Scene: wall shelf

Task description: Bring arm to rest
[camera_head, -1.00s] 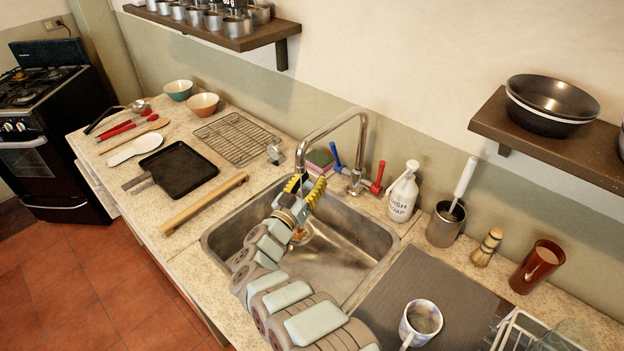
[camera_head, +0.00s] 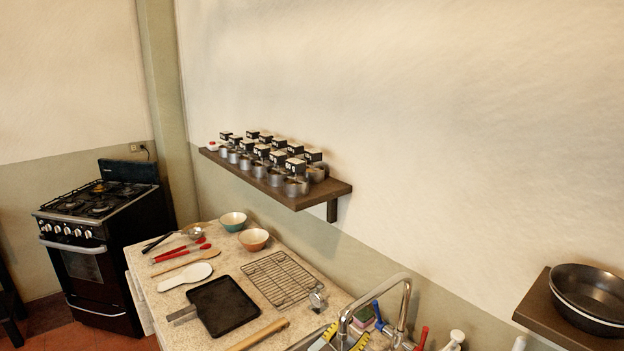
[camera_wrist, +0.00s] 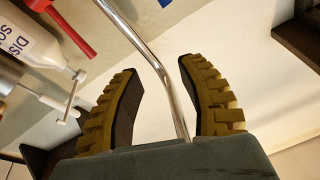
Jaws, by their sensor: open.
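My gripper (camera_wrist: 158,72) shows in the wrist view with its two yellow, ribbed fingers spread apart. It is open, and neither finger presses on anything. The chrome faucet (camera_wrist: 148,60) appears between and beyond the fingers; I cannot tell how far off it is. In the head view only the yellow fingers of my gripper (camera_head: 341,338) show at the bottom edge, near the faucet (camera_head: 402,300) over the sink. The rest of my arm is below the head view.
A wall shelf (camera_head: 336,187) holds several metal cups with dark labelled blocks. The counter has a black pan (camera_head: 223,305), cooling rack (camera_head: 280,278) and two bowls. A soap bottle (camera_wrist: 32,40) is left of my gripper.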

